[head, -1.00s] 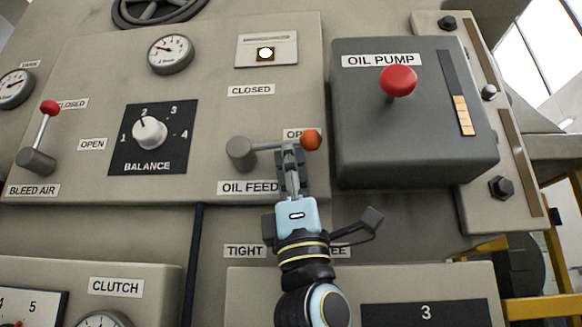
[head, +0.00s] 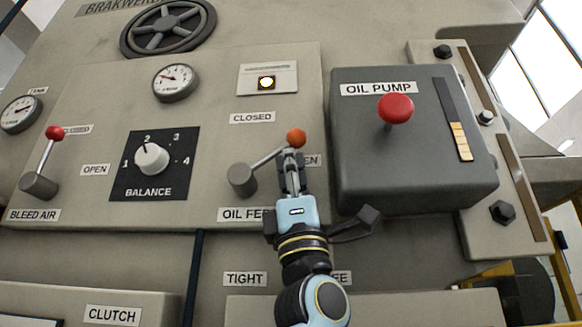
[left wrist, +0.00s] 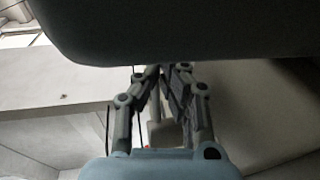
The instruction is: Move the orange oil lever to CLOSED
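The oil lever is a grey rod on a round grey pivot (head: 242,181) with an orange ball knob (head: 296,138) at its end. It slants up and right, between the CLOSED label (head: 252,118) above and the OPEN label (head: 314,160) at right, which is partly hidden. My left gripper (head: 290,158) comes from below, its narrowed fingers at the rod just under the knob. In the left wrist view the fingers (left wrist: 163,78) draw close together; a dark shape hides what lies beyond the tips, and the lever cannot be made out. My right gripper is not in view.
The dark OIL PUMP box (head: 410,160) with a red knob (head: 396,109) juts out just right of the lever. The BALANCE dial (head: 152,158) and the red-knobbed BLEED AIR lever (head: 40,178) are at left. The panel above the knob is clear.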

